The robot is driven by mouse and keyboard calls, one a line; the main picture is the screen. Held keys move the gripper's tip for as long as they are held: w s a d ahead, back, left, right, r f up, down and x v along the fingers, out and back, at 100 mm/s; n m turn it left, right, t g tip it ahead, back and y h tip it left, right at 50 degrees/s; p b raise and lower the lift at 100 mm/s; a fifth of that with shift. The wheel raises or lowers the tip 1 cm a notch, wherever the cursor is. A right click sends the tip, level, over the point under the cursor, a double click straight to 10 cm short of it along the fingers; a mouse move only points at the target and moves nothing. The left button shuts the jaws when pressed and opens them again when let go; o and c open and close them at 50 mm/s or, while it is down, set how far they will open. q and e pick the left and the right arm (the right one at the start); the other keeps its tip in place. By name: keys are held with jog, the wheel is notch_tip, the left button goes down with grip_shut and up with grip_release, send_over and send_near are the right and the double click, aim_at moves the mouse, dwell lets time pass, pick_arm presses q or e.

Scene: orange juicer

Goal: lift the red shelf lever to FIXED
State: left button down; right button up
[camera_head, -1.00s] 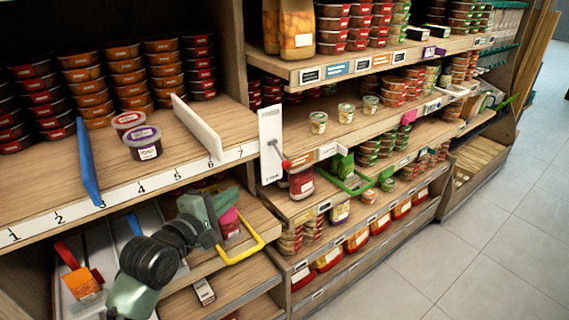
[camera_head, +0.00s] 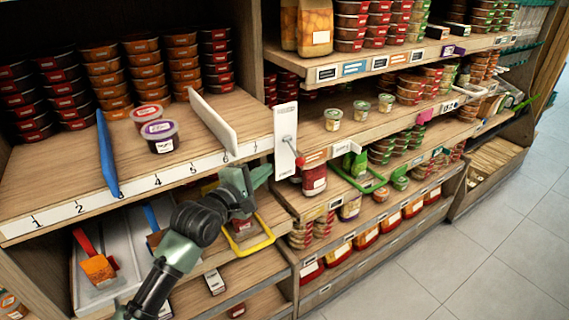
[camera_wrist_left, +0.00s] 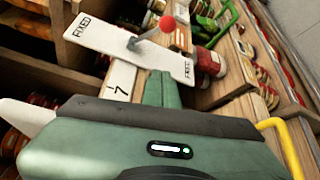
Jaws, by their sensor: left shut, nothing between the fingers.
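The red-knobbed shelf lever (camera_head: 300,162) sits on a white upright plate (camera_head: 286,122) at the end of the numbered shelf. Its knob hangs low, to the lower right of its pivot. In the left wrist view the red knob (camera_wrist_left: 167,24) sticks out from the plate (camera_wrist_left: 100,38), which reads FIXED at one end and FREE at the other. My left gripper (camera_head: 264,174) is just left of and slightly below the knob, apart from it. In the left wrist view its fingers (camera_wrist_left: 158,88) are together and empty, pointing at the plate. My right gripper is not in view.
The numbered shelf edge (camera_head: 150,180) lies above my left arm. A yellow handle (camera_head: 262,242) is just below the gripper. A red-lidded jar (camera_head: 314,180) stands right of the lever, with a green-framed tray (camera_head: 362,182) beyond. The floor at right is clear.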

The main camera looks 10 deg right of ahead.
aim_at(294, 152)
pick_arm(q)
jog(key=d, duration=0.1)
jog(key=d+p, duration=0.1)
jog(key=d, duration=0.1)
jog(key=d+p, duration=0.1)
jog(key=d, duration=0.1)
jog(key=shift+w+d+r, duration=0.15)
jog(key=shift+d+r, duration=0.05)
jog(key=shift+r, duration=0.05)
jog(key=shift+w+a, duration=0.1)
